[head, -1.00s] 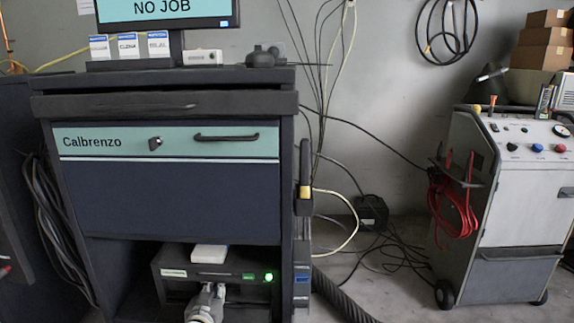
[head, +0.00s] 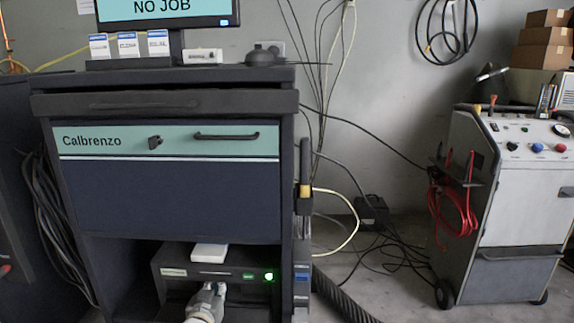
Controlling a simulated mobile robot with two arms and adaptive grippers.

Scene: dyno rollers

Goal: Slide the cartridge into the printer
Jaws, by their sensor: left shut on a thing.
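The printer (head: 173,286) is a dark box in the open lower bay of the cabinet, with a green light lit at the right of its front. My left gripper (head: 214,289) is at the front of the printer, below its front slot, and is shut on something. The thing in it is mostly hidden by the fingers and looks to be the cartridge, but its shape and how far it is in cannot be made out. My right gripper is not in view.
A white flat block (head: 209,252) lies on top of the printer. The dark cabinet (head: 165,200) has its walls close on both sides and a closed panel above. A ribbed hose (head: 340,297) lies at right. A grey cart (head: 520,215) stands farther right.

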